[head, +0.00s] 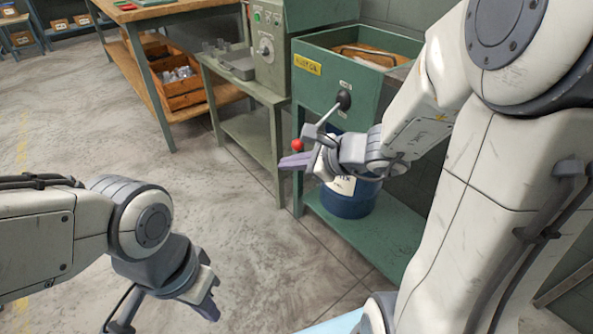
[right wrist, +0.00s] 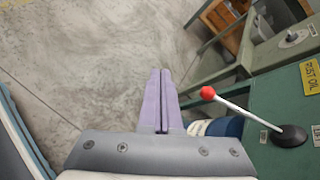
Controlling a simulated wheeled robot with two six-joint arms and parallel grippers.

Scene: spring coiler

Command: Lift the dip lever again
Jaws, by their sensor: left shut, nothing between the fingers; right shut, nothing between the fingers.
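The dip lever (head: 297,145) is a pale rod with a red ball knob, on a black pivot (head: 344,99) on the front of the green rust oil tank (head: 320,85). In the head view the rod slants down and left from the pivot. In the right wrist view the red knob (right wrist: 207,92) is to the right of my fingers, with a gap in the picture. My right gripper (head: 295,161) is shut and empty, its purple fingers just below the knob in the head view. My left gripper (head: 211,308) is shut and empty at the bottom, away from the tank.
A blue drum (head: 348,200) stands on the green lower shelf under the tank. A green machine (head: 262,50) stands left of the tank. A workbench (head: 150,15) with wooden crates (head: 178,92) is further back. The floor (head: 110,120) at left is clear.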

